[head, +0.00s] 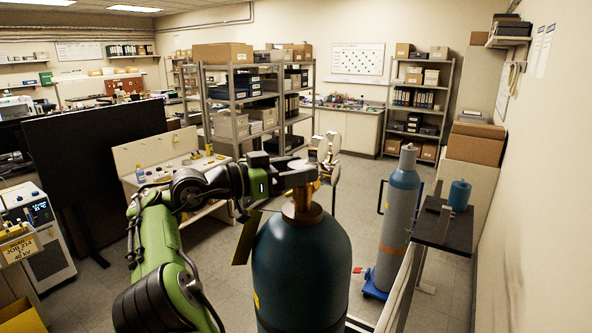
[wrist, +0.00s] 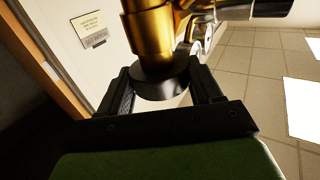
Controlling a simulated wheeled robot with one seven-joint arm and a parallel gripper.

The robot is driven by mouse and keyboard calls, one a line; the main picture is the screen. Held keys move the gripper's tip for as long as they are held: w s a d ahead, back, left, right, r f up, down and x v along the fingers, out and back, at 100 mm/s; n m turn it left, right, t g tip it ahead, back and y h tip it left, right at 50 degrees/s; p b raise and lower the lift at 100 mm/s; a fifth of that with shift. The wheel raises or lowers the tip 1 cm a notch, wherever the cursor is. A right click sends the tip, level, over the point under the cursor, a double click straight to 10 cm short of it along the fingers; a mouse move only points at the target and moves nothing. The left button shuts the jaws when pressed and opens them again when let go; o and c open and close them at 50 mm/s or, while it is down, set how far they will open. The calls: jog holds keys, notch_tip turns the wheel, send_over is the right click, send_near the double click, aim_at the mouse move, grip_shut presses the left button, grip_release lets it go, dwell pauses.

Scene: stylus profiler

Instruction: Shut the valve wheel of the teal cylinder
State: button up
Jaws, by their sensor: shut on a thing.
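The teal cylinder (head: 300,270) stands large in the front middle of the head view, its brass valve (head: 302,212) on top. My arm reaches over from the left, and my gripper (head: 297,172) is at the top of that valve. In the wrist view, the dark round valve wheel (wrist: 162,88) sits at the end of the brass valve body (wrist: 148,35). The two black fingers of my gripper (wrist: 163,92) are on either side of the wheel, shut on it. The wheel is mostly hidden in the head view.
Round gauges (head: 327,148) stand beside the valve, close to my gripper. A grey-blue cylinder (head: 400,215) stands on a blue trolley (head: 376,286) at the right, near a dark stand (head: 445,230). A black panel (head: 95,165) and a workbench are at the left. Open floor lies behind.

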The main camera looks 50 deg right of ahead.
dwell(0.3)
jog(key=o, duration=1.1)
jog(key=shift+c, duration=0.2)
jog(key=v, duration=1.5)
jog(key=shift+w+a, duration=0.25)
jog(key=shift+a, duration=0.1)
jog(key=shift+d, duration=0.1)
